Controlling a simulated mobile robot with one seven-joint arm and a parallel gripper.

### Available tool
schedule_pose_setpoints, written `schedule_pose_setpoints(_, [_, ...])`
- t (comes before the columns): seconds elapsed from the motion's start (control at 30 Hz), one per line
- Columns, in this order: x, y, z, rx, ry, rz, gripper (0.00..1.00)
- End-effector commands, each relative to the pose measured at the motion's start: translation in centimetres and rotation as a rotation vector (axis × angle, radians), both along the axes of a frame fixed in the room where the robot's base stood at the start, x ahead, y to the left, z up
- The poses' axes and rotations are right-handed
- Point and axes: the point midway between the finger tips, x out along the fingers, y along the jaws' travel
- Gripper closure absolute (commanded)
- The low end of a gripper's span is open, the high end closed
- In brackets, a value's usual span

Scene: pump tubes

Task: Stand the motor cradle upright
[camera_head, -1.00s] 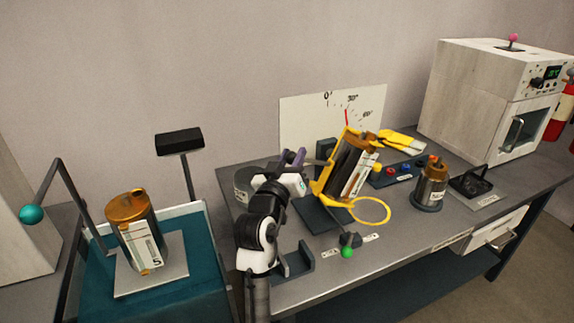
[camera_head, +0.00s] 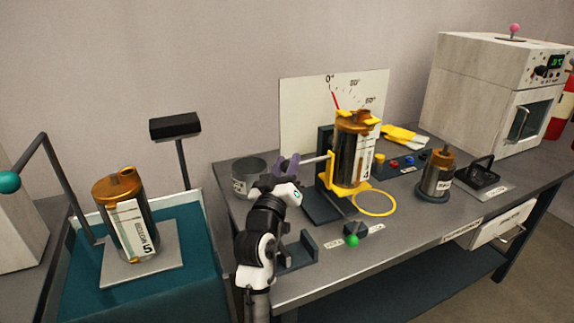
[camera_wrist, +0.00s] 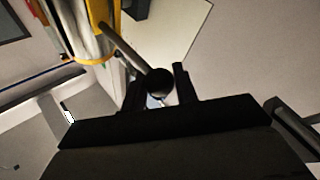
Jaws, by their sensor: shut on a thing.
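The motor cradle is a yellow frame (camera_head: 345,188) around a dark and copper motor (camera_head: 347,150) with a white label. It stands upright on its dark base in the head view. A light lever bar (camera_head: 317,159) runs left from the cradle. My gripper (camera_head: 290,166) is at the left end of this bar, shut on it. In the wrist view the bar ends in a dark round knob (camera_wrist: 159,82) between my gripper's fingers (camera_wrist: 155,90). The red needle (camera_head: 336,101) on the angle board (camera_head: 298,110) points near 0°.
A yellow ring (camera_head: 375,203) and a green-knobbed part (camera_head: 353,238) lie in front of the cradle. A grey pot (camera_head: 247,174) stands behind my arm. A smaller copper-topped motor (camera_head: 437,172) stands to the right. Yellow gloves (camera_head: 402,134) lie behind.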

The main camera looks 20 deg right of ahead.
Motion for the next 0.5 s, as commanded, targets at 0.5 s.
schedule_pose_setpoints(0.5, [0.01, -0.49, -1.26, 0.013, 0.015, -0.008, 1.0])
